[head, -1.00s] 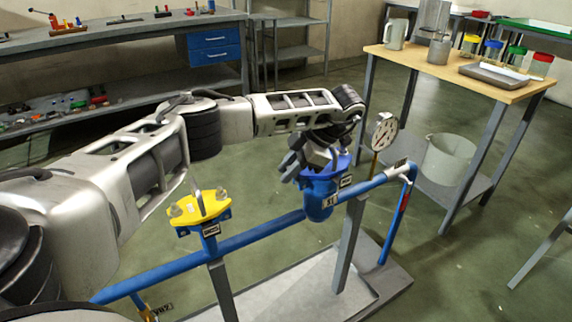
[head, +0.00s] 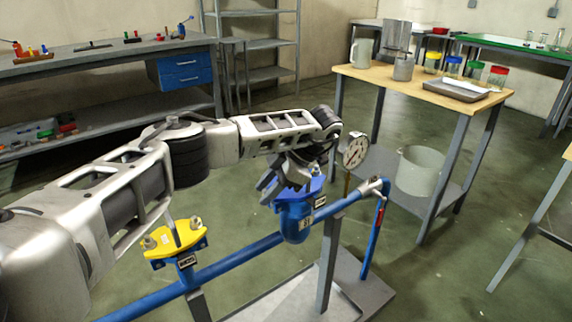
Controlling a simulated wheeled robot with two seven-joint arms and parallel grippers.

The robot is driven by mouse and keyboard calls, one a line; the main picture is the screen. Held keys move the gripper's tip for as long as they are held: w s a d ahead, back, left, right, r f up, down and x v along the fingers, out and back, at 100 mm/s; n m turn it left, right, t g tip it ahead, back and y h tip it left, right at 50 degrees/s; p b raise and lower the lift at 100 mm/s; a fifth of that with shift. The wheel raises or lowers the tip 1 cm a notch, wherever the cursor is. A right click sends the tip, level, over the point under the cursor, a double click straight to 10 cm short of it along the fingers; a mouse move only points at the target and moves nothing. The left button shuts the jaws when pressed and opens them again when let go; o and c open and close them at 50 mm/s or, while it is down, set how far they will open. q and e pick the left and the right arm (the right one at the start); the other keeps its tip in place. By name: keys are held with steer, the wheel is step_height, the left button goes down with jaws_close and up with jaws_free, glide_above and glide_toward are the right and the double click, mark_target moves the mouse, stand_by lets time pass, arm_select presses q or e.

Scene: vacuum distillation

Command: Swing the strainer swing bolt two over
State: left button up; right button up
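The blue strainer (head: 295,222) sits on the blue pipe run, with a small label on its body and a blue flanged top (head: 313,188). My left gripper (head: 268,186) is at the strainer's top, its grey fingers pointing down and left. The wrist and fingers cover much of the strainer top, so I cannot make out swing bolt two. I cannot tell whether the fingers are apart or closed on something. My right gripper is not in view.
A yellow flanged fitting (head: 176,240) with upright bolts stands left of the strainer. A pressure gauge (head: 355,152) stands close behind my wrist. A wooden-top table (head: 415,88) with jars and a bucket (head: 420,172) below is to the right. Green floor lies between.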

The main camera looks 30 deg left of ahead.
arm_select(q)
steer(key=p+v, duration=0.2)
steer(key=v, duration=1.3)
steer(key=shift+p, duration=0.4)
